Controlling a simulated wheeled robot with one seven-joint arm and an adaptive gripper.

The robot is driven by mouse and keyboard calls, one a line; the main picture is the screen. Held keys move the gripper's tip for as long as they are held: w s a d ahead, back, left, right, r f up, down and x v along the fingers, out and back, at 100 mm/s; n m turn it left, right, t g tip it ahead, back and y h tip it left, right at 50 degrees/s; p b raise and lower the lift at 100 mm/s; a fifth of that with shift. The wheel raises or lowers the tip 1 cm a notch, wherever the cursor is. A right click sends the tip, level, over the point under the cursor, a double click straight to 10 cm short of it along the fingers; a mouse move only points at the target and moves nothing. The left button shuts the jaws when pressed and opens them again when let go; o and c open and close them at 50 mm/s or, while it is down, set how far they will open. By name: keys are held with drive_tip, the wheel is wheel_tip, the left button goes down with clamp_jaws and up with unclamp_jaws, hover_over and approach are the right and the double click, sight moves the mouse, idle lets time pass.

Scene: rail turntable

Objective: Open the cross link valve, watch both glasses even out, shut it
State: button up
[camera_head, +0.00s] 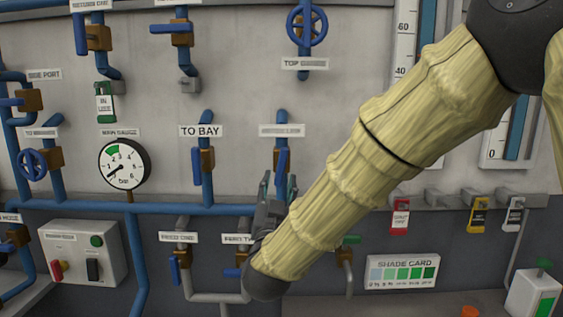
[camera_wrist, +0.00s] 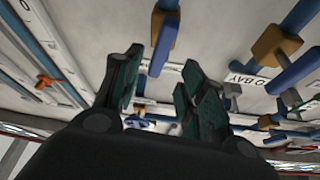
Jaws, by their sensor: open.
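My gripper (camera_head: 279,188) is open and empty. It is just below the blue-lever valve (camera_head: 281,162) right of the TO BAY valve; that valve's label (camera_head: 281,130) is too blurred to read, so I cannot confirm it is the cross link. Its lever hangs upright, along the pipe. In the wrist view, a blue lever on a tan body (camera_wrist: 164,38) shows beyond and between my open fingers (camera_wrist: 160,82); I cannot tell if they touch. Two sight glasses with blue columns stand at right, one tall (camera_head: 427,28), one lower (camera_head: 515,128). My arm hides part of both.
The TO BAY valve (camera_head: 205,160) is close on the left. A blue horizontal pipe (camera_head: 90,207) runs below.

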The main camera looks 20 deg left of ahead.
sight(281, 167)
drive_tip(key=p+x, duration=0.3)
drive_tip(key=x, duration=0.4)
drive_tip(key=shift+w+r, duration=0.1)
drive_tip(key=shift+w, duration=0.2)
drive_tip(key=shift+w+a+p, duration=0.1)
drive_tip(key=shift+w+p, duration=0.3)
drive_tip(key=shift+w, duration=0.05)
clamp_jaws()
